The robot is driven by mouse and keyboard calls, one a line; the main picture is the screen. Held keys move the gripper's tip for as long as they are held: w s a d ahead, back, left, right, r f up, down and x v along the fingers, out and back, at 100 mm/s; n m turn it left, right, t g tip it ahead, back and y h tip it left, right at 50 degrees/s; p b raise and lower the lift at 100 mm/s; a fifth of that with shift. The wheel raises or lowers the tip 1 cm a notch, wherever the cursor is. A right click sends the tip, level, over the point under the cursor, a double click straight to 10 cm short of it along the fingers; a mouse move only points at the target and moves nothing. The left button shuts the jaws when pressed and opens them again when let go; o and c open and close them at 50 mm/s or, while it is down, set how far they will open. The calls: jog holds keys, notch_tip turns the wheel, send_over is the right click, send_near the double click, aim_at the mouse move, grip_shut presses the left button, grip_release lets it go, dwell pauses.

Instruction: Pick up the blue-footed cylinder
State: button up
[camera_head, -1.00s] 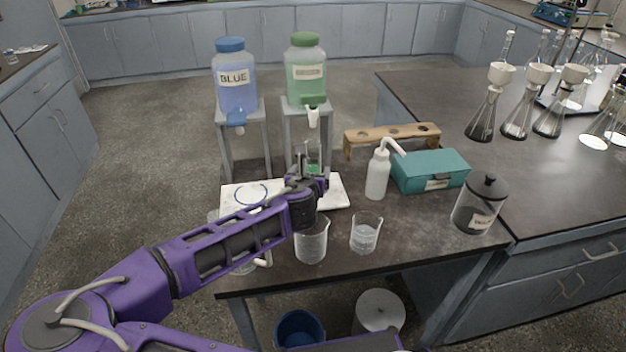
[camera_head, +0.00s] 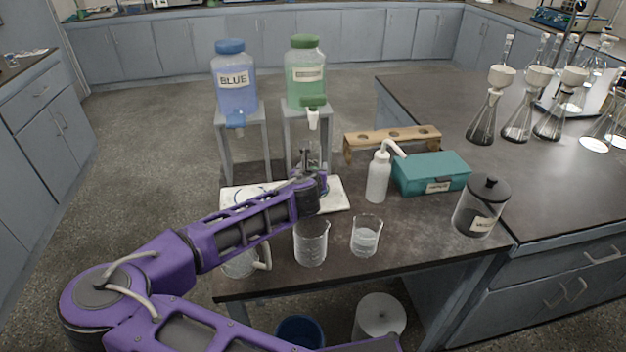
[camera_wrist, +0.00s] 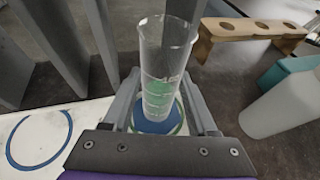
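The blue-footed cylinder (camera_wrist: 160,85) is a clear graduated cylinder with green liquid inside. In the wrist view it stands upright, its blue foot over a green ring on the white mat (camera_wrist: 92,112). My gripper (camera_wrist: 161,88) has one finger on each side of the tube, and some gap shows beside the lower tube. Whether a fingertip touches the glass is hard to see. In the head view my gripper (camera_head: 312,168) is over the mat in front of the green container's stand, and it mostly hides the cylinder.
A blue container (camera_head: 235,85) and a green container (camera_head: 306,82) stand on grey stands behind the mat. To the right are a wash bottle (camera_head: 377,180), a teal box (camera_head: 432,172) and a wooden rack (camera_head: 362,143). Beakers (camera_head: 311,245) (camera_head: 366,238) stand in front.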

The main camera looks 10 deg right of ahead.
grip_shut()
jog(key=shift+r, duration=0.3)
